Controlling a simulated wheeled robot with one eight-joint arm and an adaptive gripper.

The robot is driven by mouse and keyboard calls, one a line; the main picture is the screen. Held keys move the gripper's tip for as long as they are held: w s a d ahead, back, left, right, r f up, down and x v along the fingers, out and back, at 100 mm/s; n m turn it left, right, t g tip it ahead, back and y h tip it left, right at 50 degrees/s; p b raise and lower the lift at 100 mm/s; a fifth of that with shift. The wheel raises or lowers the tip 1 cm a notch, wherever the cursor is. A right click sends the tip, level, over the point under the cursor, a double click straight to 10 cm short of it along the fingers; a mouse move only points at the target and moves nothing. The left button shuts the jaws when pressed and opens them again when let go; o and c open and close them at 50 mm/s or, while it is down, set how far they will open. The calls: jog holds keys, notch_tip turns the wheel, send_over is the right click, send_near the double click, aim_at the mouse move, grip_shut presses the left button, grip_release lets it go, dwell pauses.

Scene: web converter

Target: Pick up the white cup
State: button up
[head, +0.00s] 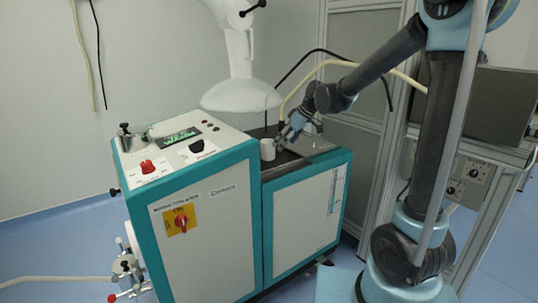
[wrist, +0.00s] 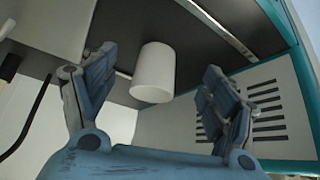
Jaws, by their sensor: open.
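The white cup (head: 267,149) stands on the dark top of the teal and white machine, close to the raised control box, in the head view. In the wrist view the white cup (wrist: 153,73) shows between and beyond the fingertips. My gripper (head: 285,137) is just to the right of the cup in the head view. In the wrist view my gripper (wrist: 155,85) is open, with one blue finger on each side and a gap around the cup. Neither finger visibly touches it.
The control box (head: 185,145) with knobs and a display rises left of the cup. A white lamp-like head (head: 240,92) hangs above and behind it. A cream hose (head: 300,88) and a black cable arch behind my gripper. A grey cabinet (head: 365,110) stands behind.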

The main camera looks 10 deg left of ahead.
aim_at(268, 146)
jog(key=shift+w+a+f, duration=0.45)
jog(key=shift+a+f, duration=0.25)
jog(key=shift+a, duration=0.65)
jog(key=shift+w+a+f, duration=0.4)
jog(key=shift+a+f, duration=0.35)
jog(key=shift+a, duration=0.55)
jog(key=shift+w+a+f, duration=0.45)
jog(key=shift+a+f, duration=0.25)
jog(key=shift+a, duration=0.65)
jog(key=c, duration=1.1)
